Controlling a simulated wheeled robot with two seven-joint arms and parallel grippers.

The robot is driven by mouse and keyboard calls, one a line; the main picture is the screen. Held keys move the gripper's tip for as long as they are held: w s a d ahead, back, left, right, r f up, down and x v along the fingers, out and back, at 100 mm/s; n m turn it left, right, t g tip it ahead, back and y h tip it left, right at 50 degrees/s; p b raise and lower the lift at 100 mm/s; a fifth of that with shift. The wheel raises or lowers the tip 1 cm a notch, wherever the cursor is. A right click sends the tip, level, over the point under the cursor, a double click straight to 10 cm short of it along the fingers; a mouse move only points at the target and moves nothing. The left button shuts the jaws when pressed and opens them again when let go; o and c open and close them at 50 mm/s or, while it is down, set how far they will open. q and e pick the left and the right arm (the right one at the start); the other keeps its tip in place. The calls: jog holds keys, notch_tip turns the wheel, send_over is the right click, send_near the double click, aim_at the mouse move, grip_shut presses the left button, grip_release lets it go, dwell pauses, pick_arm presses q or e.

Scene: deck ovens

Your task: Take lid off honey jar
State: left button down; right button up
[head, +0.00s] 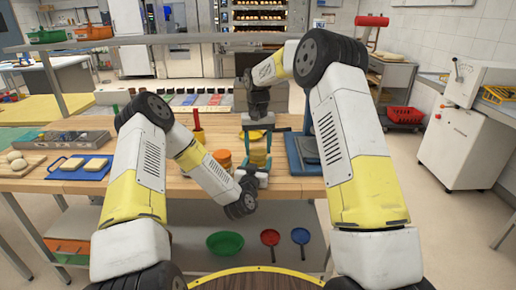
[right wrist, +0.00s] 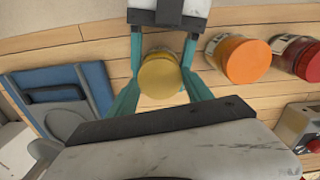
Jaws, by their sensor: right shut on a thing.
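The honey jar (head: 258,157) stands upright near the front edge of the wooden worktop. Its round yellow lid (right wrist: 160,76) shows from above in the right wrist view and appears to be on the jar. My right gripper (head: 258,131) points down from above, its teal fingers shut on the lid. My left gripper (head: 256,172) reaches in low from the front. Its fingers lie on both sides of the jar body and look closed on it; they also show at the top of the right wrist view (right wrist: 161,50). The jar's lower body is partly hidden by the left fingers.
An orange-lidded jar (right wrist: 246,60) and a red-lidded jar (right wrist: 300,57) stand beside the honey jar. A blue scale (head: 305,152) is on its other side. A blue board (head: 80,167) with bread lies at the left. A shelf rail crosses above the worktop.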

jog(key=n, duration=2.5)
jog(key=shift+n, duration=0.3)
jog(key=shift+r, duration=0.3)
jog(key=shift+r, duration=0.85)
